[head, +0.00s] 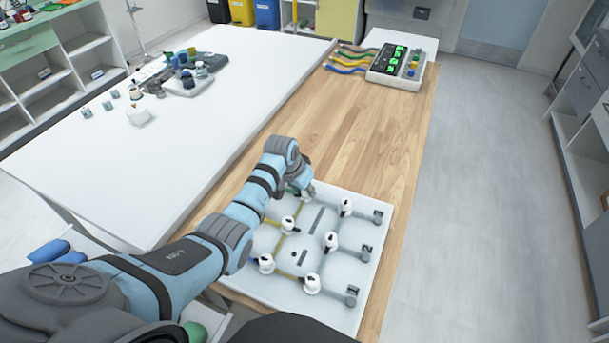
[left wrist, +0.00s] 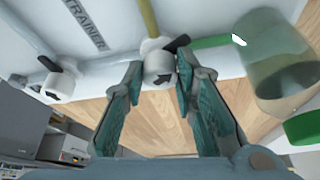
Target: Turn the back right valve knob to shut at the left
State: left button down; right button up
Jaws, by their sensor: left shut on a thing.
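The white valve board (head: 373,291) lies on the wooden worktop and carries several white knobs with black marks. My left gripper (head: 307,190) is at the board's far edge. In the left wrist view, my left gripper (left wrist: 160,72) has its fingertips on both sides of a white valve knob (left wrist: 157,66), shut on it. A black arrow marks the knob's face, and a black piece sticks out beside it. In the head view the gripper hides this knob. A free knob (head: 346,207) stands to its right at the back. My right gripper is not in view.
A yellow pipe (left wrist: 149,18) and a green pipe (left wrist: 212,41) meet at the held knob. A greenish clear vessel (left wrist: 275,60) is close to the right finger. The wooden top (head: 335,130) behind the board is clear up to a device with green displays (head: 397,66).

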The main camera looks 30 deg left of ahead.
pick_arm(q)
jog(key=n+p, duration=0.1)
jog(key=n+y+p, duration=0.1)
jog(key=shift+d+r+n, duration=0.15)
jog(key=shift+r+n, duration=0.1)
jog(key=shift+n, duration=0.15)
jog(key=n+y+p, duration=0.1)
jog(key=n, duration=0.1)
jog(key=shift+w+f+n, duration=0.1)
jog(key=shift+f+n, duration=0.05)
jog(key=shift+n, duration=0.15)
jog(key=n+y, duration=0.1)
jog(key=n, duration=0.1)
jog(key=shift+f+n, duration=0.1)
jog(key=shift+n, duration=0.2)
jog(key=shift+d+n+g+y+b, duration=0.1)
jog(key=shift+n+g+y+b, duration=0.3)
jog(key=shift+n, duration=0.45)
jog(key=shift+n+g+y+b, duration=0.2)
jog(key=shift+n+b, duration=0.3)
jog(key=shift+n, duration=0.35)
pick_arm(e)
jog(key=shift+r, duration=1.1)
pick_arm(q)
jog(key=c, duration=1.3)
grip_release()
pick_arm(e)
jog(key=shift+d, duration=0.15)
